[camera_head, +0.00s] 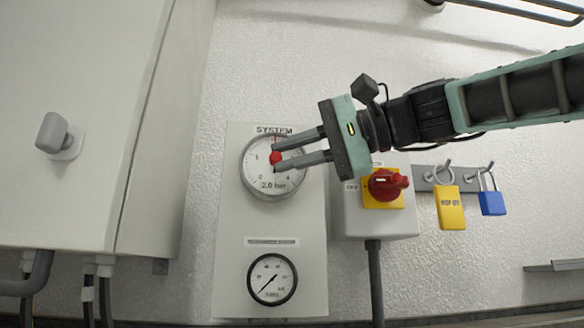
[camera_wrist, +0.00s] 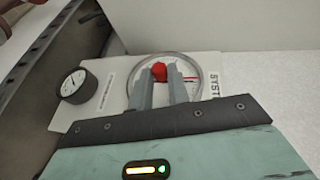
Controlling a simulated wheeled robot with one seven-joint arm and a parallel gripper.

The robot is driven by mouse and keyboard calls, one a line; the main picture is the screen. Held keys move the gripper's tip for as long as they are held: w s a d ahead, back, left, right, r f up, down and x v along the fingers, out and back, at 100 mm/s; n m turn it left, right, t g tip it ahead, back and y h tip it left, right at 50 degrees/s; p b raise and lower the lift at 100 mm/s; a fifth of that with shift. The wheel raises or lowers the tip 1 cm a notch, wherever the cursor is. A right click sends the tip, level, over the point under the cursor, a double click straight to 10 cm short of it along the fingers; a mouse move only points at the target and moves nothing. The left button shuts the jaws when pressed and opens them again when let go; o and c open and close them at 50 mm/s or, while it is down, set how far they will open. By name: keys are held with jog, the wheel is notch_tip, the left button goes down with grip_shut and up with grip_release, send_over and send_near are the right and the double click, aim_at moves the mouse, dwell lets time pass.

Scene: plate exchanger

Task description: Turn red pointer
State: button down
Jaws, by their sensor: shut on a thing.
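In the wrist view the red knob (camera_wrist: 159,71) shows between the fingertips (camera_wrist: 160,77), in front of the gauge dial (camera_wrist: 196,74). A thin red line shows on the dial beside the knob there. The fingers hide part of the dial.
A second gauge (camera_head: 272,279) is below on the same panel (camera_head: 230,225). A red rotary switch (camera_head: 387,184) on a grey box is just under my gripper. Yellow (camera_head: 450,207) and blue (camera_head: 492,203) padlocks hang at right. A large cabinet (camera_head: 85,110) stands at left.

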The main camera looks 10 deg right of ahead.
dwell(0.4)
jog(key=c, duration=1.3)
grip_release()
jog(key=shift+c, duration=0.2)
jog(key=b+v, duration=0.2)
jog(key=v, duration=1.5)
jog(key=shift+d+b, duration=0.2)
jog(key=shift+b, duration=0.2)
jog(key=shift+s, duration=0.1)
